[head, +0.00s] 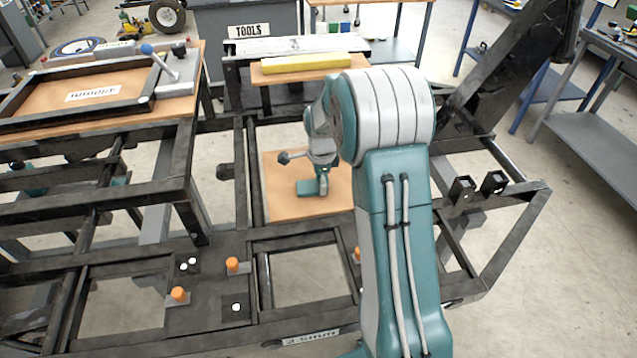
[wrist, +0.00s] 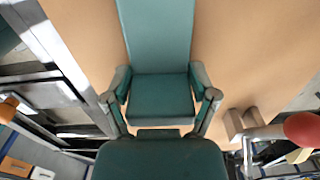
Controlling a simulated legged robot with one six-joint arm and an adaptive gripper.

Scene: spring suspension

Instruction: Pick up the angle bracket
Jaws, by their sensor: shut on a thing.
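The angle bracket is a teal piece in the wrist view (wrist: 158,95), with a flat part running away from my gripper over the tan board. My gripper (wrist: 161,88) has one finger on each side of its near block and is shut on it. In the head view the bracket (head: 311,188) is a small teal shape low on the tan board. My gripper (head: 321,172) is above it there, partly covered by my arm. Whether the bracket touches the board is unclear.
The tan board (head: 287,208) lies within a dark metal frame (head: 242,190). Orange pegs (head: 178,294) and dark plates stand at front left. A bench with a framed tan panel (head: 95,92) is at left. A yellow bar (head: 305,62) lies behind. A red knob (wrist: 301,129) shows at the wrist view's right.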

